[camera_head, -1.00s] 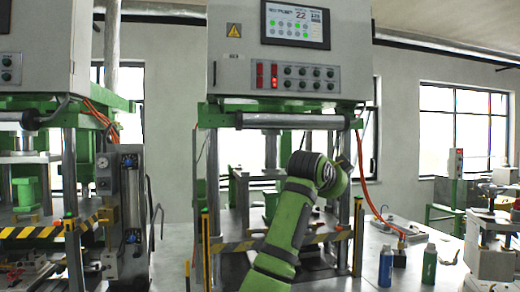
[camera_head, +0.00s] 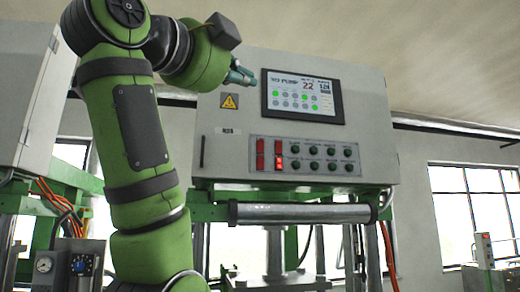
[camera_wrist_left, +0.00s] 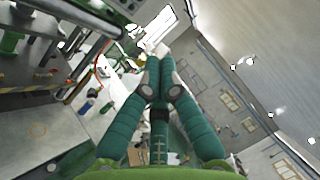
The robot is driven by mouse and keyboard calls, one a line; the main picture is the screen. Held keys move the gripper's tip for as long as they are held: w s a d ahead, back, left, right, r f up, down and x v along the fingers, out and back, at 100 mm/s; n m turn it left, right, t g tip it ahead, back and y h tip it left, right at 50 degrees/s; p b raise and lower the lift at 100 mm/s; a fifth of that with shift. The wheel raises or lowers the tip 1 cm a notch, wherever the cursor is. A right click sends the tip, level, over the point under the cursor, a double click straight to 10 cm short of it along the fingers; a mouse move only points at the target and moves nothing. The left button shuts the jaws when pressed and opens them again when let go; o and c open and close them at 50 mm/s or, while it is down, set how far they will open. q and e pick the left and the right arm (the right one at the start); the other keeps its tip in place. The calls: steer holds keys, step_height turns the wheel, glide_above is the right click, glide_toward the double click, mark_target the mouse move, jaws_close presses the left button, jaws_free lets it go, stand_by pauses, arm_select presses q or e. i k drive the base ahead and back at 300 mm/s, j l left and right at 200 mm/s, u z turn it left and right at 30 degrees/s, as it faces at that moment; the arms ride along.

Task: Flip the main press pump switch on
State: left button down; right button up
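The grey press control box (camera_head: 215,165) has a row of controls below its screen (camera_head: 302,97). On the left of that row are two red rocker switches, a left one (camera_head: 261,154) and a right one (camera_head: 279,155) whose lower part glows brighter. I cannot read which one is the main press pump switch. My left gripper (camera_head: 240,76) is beside the screen's upper left corner, above the switches and apart from them. In the left wrist view its two teal fingers (camera_wrist_left: 161,84) meet at the tips with nothing between them. My right gripper is in neither view.
Several dark round knobs (camera_head: 314,157) sit right of the red switches. A metal roller bar (camera_head: 300,213) runs under the box. A yellow warning sign (camera_head: 229,101) is on the box's face. Another machine cabinet (camera_head: 45,100) stands at the left.

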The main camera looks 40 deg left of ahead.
mark_target(260, 145)
steer(key=i+j, duration=0.85)
steer(key=j, duration=0.1)
